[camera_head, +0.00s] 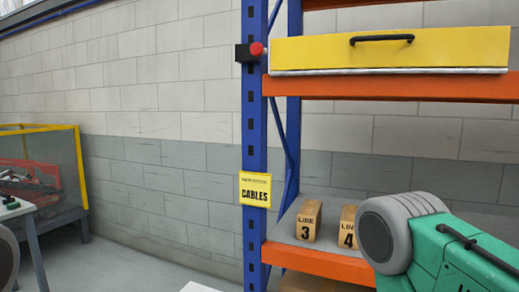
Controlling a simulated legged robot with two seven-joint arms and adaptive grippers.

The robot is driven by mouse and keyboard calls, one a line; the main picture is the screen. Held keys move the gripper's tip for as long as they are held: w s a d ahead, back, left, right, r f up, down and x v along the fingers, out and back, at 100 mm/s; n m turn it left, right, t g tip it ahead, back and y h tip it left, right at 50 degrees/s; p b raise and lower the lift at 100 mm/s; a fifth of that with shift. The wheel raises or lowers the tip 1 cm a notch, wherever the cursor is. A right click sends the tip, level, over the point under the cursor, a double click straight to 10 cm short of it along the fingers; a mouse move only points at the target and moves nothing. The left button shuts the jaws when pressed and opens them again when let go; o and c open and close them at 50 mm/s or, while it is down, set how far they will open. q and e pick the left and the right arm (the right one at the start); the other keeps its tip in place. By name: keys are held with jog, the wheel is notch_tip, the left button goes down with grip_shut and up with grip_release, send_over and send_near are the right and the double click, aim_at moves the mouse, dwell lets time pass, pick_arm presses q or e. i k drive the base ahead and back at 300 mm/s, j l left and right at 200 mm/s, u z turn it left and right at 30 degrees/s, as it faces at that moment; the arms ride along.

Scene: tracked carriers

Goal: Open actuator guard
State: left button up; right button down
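A long yellow panel (390,52) with a black bar handle (382,39) sits on the upper orange shelf of a blue rack. It looks shut, and I take it for the actuator guard, though no label on it says so. A pale strip runs along its lower edge. What lies behind the panel is hidden. Neither of my grippers shows in this view.
A red button (257,48) is on the blue post (255,150), above a yellow "CABLES" sign (255,190). Blocks marked 3 (308,221) and 4 (348,226) stand on the lower shelf. A green machine (445,250) blocks the lower right. A yellow-framed case (60,150) stands left.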

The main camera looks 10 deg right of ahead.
aim_at(484, 46)
jog(key=z, duration=1.2)
